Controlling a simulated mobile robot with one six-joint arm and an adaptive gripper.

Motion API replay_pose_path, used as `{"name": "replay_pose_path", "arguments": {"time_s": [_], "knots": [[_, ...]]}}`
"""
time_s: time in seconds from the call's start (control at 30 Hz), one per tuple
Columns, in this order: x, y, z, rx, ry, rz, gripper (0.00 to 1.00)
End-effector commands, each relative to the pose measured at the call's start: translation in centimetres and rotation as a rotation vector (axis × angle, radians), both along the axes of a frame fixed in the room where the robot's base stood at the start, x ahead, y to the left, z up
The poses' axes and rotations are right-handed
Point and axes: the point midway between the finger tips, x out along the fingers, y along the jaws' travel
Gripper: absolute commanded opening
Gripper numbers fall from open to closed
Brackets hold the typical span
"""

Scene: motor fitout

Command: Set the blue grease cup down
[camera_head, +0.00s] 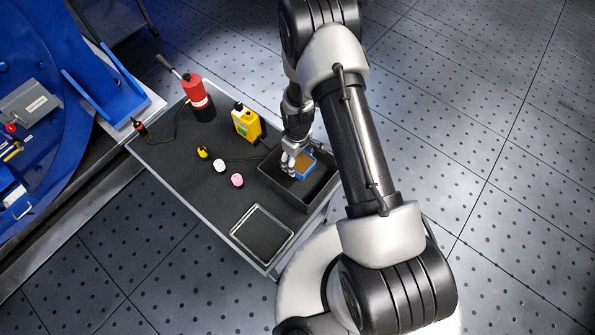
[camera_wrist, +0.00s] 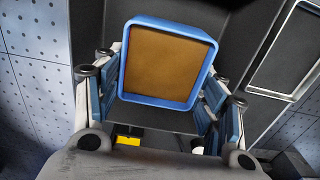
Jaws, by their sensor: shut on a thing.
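The blue grease cup (camera_head: 304,166) is a square blue cup with brown grease inside. In the wrist view the cup (camera_wrist: 166,62) sits between the two fingers of my gripper (camera_wrist: 165,92), which press on its left and right sides. In the head view my gripper (camera_head: 294,160) points down with the cup at the black bin (camera_head: 319,192) on the cart's right end. I cannot tell whether the cup's underside touches anything.
A grey cart (camera_head: 187,148) carries a red bottle (camera_head: 198,98), a yellow container (camera_head: 246,122), small yellow, white and pink items (camera_head: 237,180), and a silver-rimmed tray (camera_head: 262,234). Bare cart top lies left of the tray. Blue machinery (camera_head: 103,88) stands at the left.

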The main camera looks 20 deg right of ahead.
Motion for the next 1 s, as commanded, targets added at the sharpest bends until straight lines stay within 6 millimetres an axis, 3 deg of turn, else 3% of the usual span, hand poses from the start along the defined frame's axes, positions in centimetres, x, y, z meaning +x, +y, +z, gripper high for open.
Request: {"name": "replay_pose_path", "arguments": {"time_s": [0.1, 0.37, 0.57, 0.97, 1.0], "knots": [[0.0, 0.0, -2.4, 0.0, 0.0, -0.001, 0.41], [0.0, 0.0, -4.2, 0.0, 0.0, -0.001, 0.41], [0.0, 0.0, -7.3, -0.001, 0.001, -0.001, 0.41], [0.0, 0.0, -7.8, 0.0, -0.001, -0.001, 0.41], [0.0, 0.0, -7.9, 0.0, -0.001, -0.001, 0.65]]}}
